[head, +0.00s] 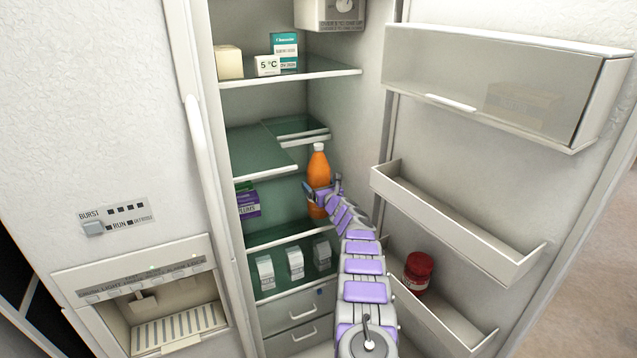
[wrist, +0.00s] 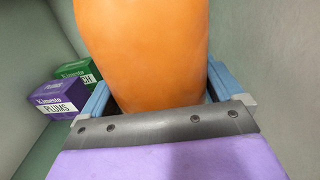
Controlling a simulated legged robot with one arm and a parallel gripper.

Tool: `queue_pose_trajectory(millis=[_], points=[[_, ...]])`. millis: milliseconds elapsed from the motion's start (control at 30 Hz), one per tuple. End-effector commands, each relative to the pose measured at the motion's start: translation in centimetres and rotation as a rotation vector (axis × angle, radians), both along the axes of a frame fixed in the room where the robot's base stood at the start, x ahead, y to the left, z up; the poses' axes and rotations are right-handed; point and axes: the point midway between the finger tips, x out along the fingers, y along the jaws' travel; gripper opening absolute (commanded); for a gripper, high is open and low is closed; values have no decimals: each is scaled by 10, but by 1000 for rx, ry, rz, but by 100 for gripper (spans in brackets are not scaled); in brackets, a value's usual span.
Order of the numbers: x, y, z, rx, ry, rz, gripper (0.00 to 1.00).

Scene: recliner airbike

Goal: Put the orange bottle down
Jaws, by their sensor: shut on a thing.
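The orange bottle (head: 319,168) with a white cap stands upright inside the open fridge, at the right side of the compartment above the middle shelf. My gripper (head: 322,191) is shut on it at its lower half. In the wrist view the orange bottle (wrist: 145,50) fills the middle, with a blue finger of my gripper (wrist: 160,92) on each side. The bottle's base is partly hidden by my arm and gripper, so I cannot tell whether it touches the shelf.
A purple plums box (head: 248,204) stands left of the bottle, with a green box (wrist: 80,71) behind it. Glass shelves (head: 262,155) are above. Small cartons (head: 295,263) stand below. The open door (head: 450,215) with bins, one holding a red jar (head: 418,272), is on the right.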

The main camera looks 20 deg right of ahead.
Motion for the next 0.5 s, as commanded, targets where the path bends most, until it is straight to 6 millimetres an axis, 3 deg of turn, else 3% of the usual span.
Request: queue_pose_trajectory(millis=[267, 300, 500], points=[[0, 0, -2, -3, -8, 1, 9], [0, 0, -3, -3, -5, 1, 97], [1, 0, -5, -3, -3, 0, 100]])
